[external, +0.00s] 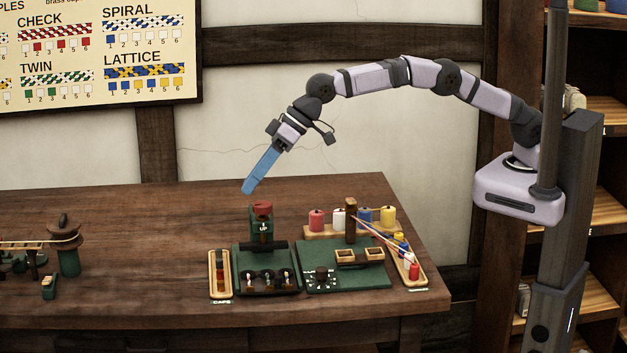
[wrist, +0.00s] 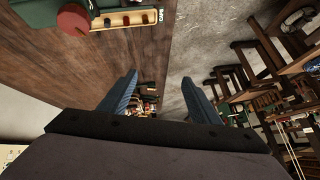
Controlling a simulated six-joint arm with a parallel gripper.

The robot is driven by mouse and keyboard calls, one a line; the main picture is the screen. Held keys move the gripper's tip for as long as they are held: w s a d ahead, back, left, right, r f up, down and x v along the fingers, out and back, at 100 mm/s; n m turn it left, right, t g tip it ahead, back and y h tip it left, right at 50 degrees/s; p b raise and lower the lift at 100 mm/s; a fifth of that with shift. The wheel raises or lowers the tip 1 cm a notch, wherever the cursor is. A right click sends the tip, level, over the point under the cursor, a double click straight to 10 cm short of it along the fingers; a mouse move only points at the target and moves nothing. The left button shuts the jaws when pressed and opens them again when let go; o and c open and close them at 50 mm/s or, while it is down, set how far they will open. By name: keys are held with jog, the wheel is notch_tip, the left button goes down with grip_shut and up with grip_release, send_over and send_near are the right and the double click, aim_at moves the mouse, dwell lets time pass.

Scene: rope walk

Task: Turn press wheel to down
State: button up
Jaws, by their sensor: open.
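The press wheel (external: 261,208) is red and sits on top of a small green press (external: 263,236) on the table. I cannot tell the wheel's turn position.
A wooden tray (external: 220,274) lies left of the press. A green board (external: 345,276) stands right, with a post and colored spools (external: 317,220) behind. A green winding device (external: 67,255) is at the left. The table (external: 140,240) is clear between.

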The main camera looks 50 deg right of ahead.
jog(key=s+a+t+y+b, duration=0.1)
jog(key=s+a+y+b, duration=0.15)
jog(key=a, duration=0.25)
jog(key=w+d+r+m+t+h+b, duration=0.1)
jog(key=d+m+t+h+b, duration=0.1)
jog(key=d+t, duration=0.55)
jog(key=w+d+r+m+t+h+b, duration=0.15)
jog(key=d+t, duration=0.25)
jog(key=d, duration=0.7)
send_near(264, 203)
jog(key=w, duration=0.3)
jog(key=shift+a+f+p+x, duration=0.15)
jog(key=shift+p+x, duration=0.3)
jog(key=shift+x, duration=0.75)
jog(key=shift+a+f+p+x, duration=0.1)
jog(key=shift+p+x, duration=0.35)
jog(key=shift+x, duration=0.8)
jog(key=shift+a+f+p+x, duration=0.15)
jog(key=shift+p+x, duration=0.3)
jog(key=shift+x, duration=0.75)
jog(key=shift+s, duration=0.15)
jog(key=shift+c, duration=0.6)
jog(key=c, duration=0.9)
